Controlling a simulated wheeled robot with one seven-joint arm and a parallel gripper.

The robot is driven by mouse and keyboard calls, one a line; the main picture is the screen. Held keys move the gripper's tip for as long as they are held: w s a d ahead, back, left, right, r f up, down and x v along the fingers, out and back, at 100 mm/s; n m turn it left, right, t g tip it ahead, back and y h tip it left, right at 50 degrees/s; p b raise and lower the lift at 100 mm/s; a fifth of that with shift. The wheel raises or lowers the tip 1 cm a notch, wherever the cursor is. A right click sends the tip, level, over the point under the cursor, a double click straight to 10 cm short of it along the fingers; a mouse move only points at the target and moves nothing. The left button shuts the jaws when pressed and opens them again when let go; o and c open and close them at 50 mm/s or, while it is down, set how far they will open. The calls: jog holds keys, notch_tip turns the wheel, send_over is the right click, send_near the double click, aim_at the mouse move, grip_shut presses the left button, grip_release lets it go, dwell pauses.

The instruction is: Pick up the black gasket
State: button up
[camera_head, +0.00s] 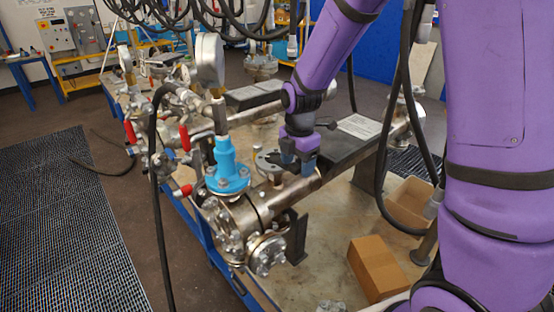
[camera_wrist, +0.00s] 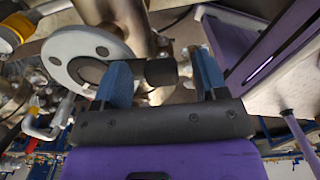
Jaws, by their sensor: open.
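My gripper (camera_head: 299,160) points down beside a grey flange (camera_head: 268,162) on top of a metal vessel (camera_head: 285,193). The wrist view shows its two blue fingers (camera_wrist: 163,82) apart. Between them is a short dark, round-sided piece (camera_wrist: 161,72); I cannot tell whether it is the black gasket or whether a finger touches it. The grey flange (camera_wrist: 62,50), with bolt holes and a dark centre, lies left of the fingers, and the left finger partly covers it. I cannot surely pick out the gasket in the head view, where my gripper hides part of the vessel top.
A blue valve (camera_head: 227,168) and a pressure gauge (camera_head: 208,60) stand left of my gripper. Red-handled valves (camera_head: 184,138) are further left. A dark flat plate (camera_head: 346,150) is right of my gripper. A cardboard box (camera_head: 376,268) sits at lower right. A black hose (camera_head: 155,190) hangs at left.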

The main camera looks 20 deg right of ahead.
jog(key=c, duration=0.9)
